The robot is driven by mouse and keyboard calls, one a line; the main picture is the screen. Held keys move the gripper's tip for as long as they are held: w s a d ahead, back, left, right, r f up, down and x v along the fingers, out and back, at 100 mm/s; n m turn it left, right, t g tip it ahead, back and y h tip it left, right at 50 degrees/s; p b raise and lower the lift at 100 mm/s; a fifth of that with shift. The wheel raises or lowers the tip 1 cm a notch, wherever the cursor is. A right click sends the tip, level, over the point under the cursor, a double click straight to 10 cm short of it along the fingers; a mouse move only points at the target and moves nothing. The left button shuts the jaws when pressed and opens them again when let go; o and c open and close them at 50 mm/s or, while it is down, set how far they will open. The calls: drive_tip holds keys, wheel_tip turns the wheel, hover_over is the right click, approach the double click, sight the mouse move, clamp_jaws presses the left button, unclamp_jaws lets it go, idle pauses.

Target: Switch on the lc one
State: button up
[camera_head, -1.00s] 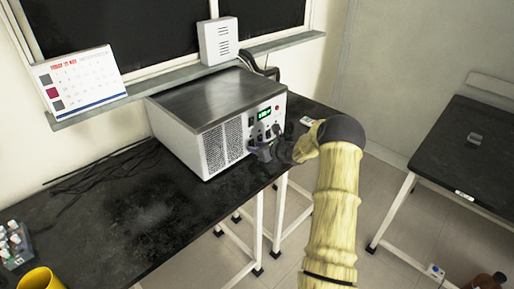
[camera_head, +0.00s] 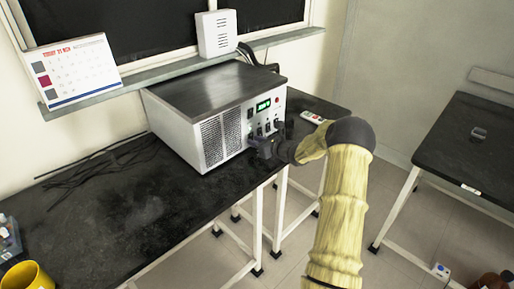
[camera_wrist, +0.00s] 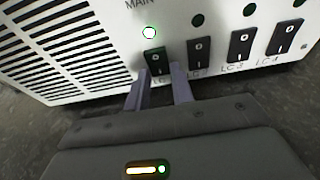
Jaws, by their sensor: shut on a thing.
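The white power unit (camera_head: 208,143) with a dark top stands on the black bench. Its front panel shows in the wrist view with a row of black rocker switches. The LC 1 switch (camera_wrist: 154,58) is the leftmost; its label is partly hidden by my fingers. The round lamp (camera_wrist: 149,32) above it glows green-white. My gripper (camera_wrist: 162,71) is at this switch, its two fingers slightly apart, one on each side of its lower end. In the head view my gripper (camera_head: 258,147) is at the panel's lower part, and my wrist hides some of it.
The LC 2 switch (camera_wrist: 198,52), LC 3 switch (camera_wrist: 240,46) and LC 4 switch (camera_wrist: 282,38) sit close to the right, with dark lamps. A green display (camera_head: 263,105) is lit higher on the panel. A yellow mug (camera_head: 27,276) stands at the bench's near left.

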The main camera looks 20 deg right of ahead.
drive_tip(key=shift+w+a+f+t+b, duration=0.15)
drive_tip(key=shift+t+b, duration=0.45)
drive_tip(key=shift+b, duration=0.6)
drive_tip(key=shift+r, duration=0.2)
drive_tip(key=o, duration=0.7)
drive_tip(key=shift+f, duration=0.1)
